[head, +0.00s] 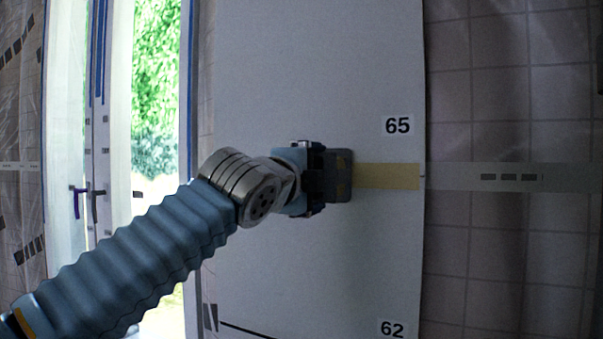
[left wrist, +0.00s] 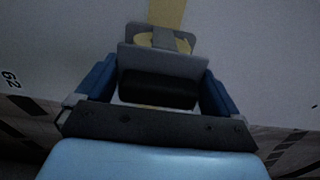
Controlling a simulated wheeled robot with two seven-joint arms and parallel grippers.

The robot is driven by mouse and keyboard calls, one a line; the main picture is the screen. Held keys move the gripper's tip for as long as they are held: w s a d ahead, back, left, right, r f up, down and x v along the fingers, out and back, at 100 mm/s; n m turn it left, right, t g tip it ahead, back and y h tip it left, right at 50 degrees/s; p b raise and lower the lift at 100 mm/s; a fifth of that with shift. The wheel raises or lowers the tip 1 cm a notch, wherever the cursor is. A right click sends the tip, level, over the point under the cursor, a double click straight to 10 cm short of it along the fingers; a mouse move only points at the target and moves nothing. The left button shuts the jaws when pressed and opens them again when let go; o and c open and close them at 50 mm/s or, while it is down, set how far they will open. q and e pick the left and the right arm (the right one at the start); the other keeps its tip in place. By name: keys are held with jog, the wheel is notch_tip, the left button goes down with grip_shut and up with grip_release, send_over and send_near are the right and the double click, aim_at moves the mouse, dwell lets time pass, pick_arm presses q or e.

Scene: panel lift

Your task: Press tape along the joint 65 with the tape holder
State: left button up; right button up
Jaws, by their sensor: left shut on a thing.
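My left gripper (head: 318,178) is shut on the dark grey tape holder (head: 341,175), which sits against or very close to the white panel (head: 300,70). In the left wrist view the gripper's blue fingers (left wrist: 160,90) flank the tape holder (left wrist: 165,62), with a yellowish roll partly showing in it. A strip of tan tape (head: 390,176) runs level from the holder to the panel's right edge, below the label 65 (head: 398,125). The tape also shows beyond the holder in the left wrist view (left wrist: 167,13). My arm and gripper hide the panel left of the holder. My right gripper is not in view.
A label 62 (head: 391,329) and a dark line (head: 250,331) are low on the panel. A glazed door (head: 155,120) with handles stands at the left. A tiled wall (head: 500,90) with a pale band (head: 470,178) is at the right. The panel above and below the tape is clear.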

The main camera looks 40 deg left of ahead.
pick_arm(q)
jog(key=shift+a, duration=0.2)
jog(key=shift+s, duration=0.15)
jog(key=shift+s+d, duration=0.1)
jog(key=shift+s, duration=0.3)
jog(key=shift+b+v, duration=0.65)
jog(key=shift+v, duration=2.35)
jog(key=shift+w+d, duration=0.1)
